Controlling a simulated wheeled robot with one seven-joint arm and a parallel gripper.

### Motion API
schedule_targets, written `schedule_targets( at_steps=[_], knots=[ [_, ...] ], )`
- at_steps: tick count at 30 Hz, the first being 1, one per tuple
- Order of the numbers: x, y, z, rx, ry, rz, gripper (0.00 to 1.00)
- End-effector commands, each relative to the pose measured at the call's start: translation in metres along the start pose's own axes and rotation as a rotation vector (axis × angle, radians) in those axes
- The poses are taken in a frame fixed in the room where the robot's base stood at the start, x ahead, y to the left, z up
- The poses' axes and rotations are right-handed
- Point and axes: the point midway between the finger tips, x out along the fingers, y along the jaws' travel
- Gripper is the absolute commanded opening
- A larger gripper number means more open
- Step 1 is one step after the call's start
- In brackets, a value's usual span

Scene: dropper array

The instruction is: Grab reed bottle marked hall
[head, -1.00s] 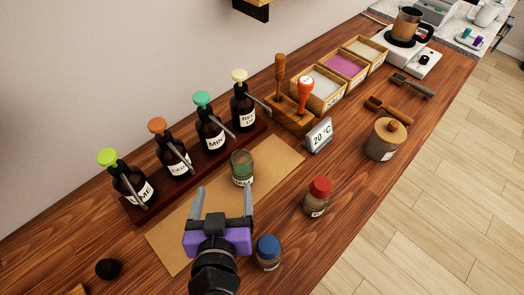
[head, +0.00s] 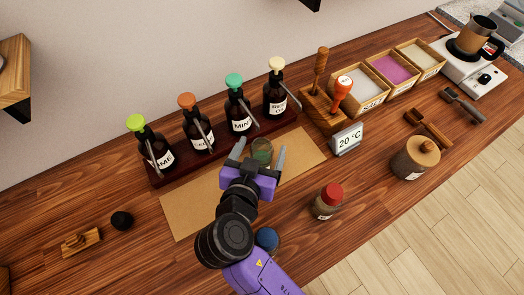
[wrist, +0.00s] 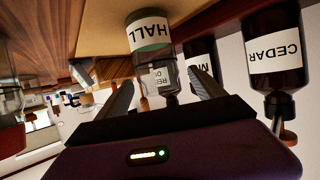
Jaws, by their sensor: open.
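The reed bottle marked HALL (head: 263,150) is a small clear glass jar with greenish contents, standing on the tan mat (head: 190,210). In the wrist view its white HALL label (wrist: 149,33) shows upside down, beyond the fingertips. My gripper (head: 260,154) is open, with its two grey fingers on either side of the jar in the head view. The wrist view shows the fingers apart with nothing clamped between them. My purple gripper body hides the jar's lower part in the head view.
Dark dropper bottles with green, orange, teal and cream tops stand in a rack (head: 160,180) behind the mat. A red-capped jar (head: 328,201) and a blue-capped jar (head: 267,239) stand in front. A 20 °C display (head: 347,139) is to the right.

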Motion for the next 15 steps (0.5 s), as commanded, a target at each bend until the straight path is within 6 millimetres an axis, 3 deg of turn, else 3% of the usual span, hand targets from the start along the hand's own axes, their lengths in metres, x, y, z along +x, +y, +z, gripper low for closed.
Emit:
schedule_targets(
  at_steps=[10, 15],
  knots=[
    [0.0089, 0.0002, 0.0008, 0.0, 0.0, 0.0, 0.79],
    [0.0088, 0.0002, 0.0007, 0.0, 0.0, 0.0, 0.45]
  ],
)
